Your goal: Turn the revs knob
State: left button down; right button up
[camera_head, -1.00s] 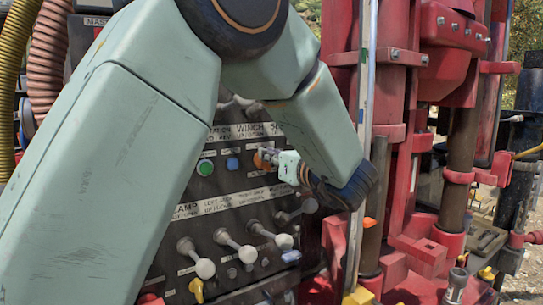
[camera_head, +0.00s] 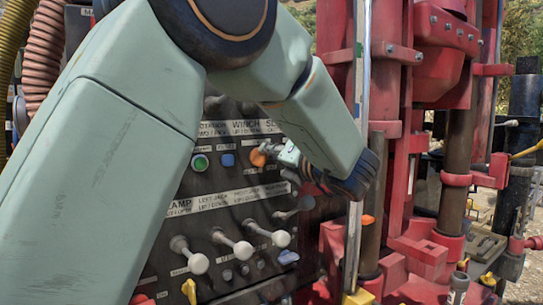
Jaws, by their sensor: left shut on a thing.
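A dark control panel (camera_head: 205,222) stands in front of me, partly hidden by my left arm. On it is a round orange knob (camera_head: 257,158), to the right of a green button and a blue button. The label beside it is too small to read as revs. My left gripper (camera_head: 264,153) reaches in from the right side of the knob, its fingers shut on it. The fingers cover part of the knob. My right gripper is not in view.
The green button (camera_head: 200,163) and blue button (camera_head: 228,160) sit close by. Several white-tipped levers (camera_head: 243,249) stick out below. A red drill frame (camera_head: 440,80) and a silver upright pole (camera_head: 357,215) stand to the right, close to my left wrist.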

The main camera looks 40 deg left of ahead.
pick_arm(q)
jog(key=shift+f+m, duration=0.1)
jog(key=shift+m, duration=0.4)
jog(key=c, duration=1.4)
grip_release()
jog(key=shift+a, duration=0.15)
jog(key=v, duration=0.7)
jog(key=shift+d, duration=0.3)
jog(key=shift+s+d, duration=0.1)
jog(key=shift+d, duration=0.1)
